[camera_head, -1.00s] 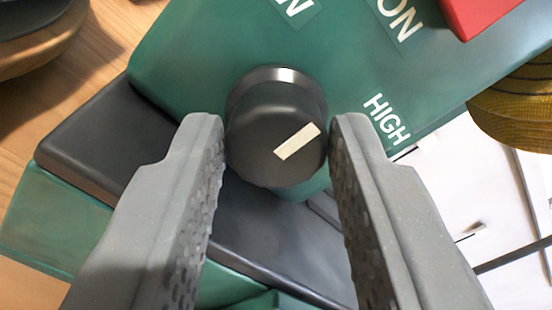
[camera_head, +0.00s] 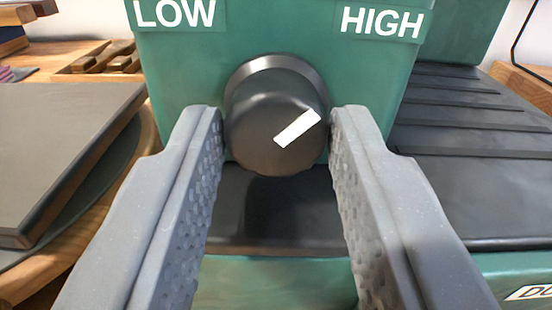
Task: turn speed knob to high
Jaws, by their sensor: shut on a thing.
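The speed knob (camera_head: 255,125) is a dark round knob with a white pointer mark (camera_head: 298,128). It sits on the front of a green housing (camera_head: 180,60). The mark slants to the upper right, toward the side of the HIGH label (camera_head: 381,23). The LOW label (camera_head: 175,13) is at the upper left. My gripper (camera_head: 275,125) is shut on the knob, with one grey finger on its left side and one on its right.
A black ribbed surface (camera_head: 470,130) extends to the right of the housing. A dark ledge (camera_head: 275,215) lies below the knob. At the left, a dark flat slab (camera_head: 60,150) rests on a round wooden piece. Wooden pieces (camera_head: 105,60) lie behind it.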

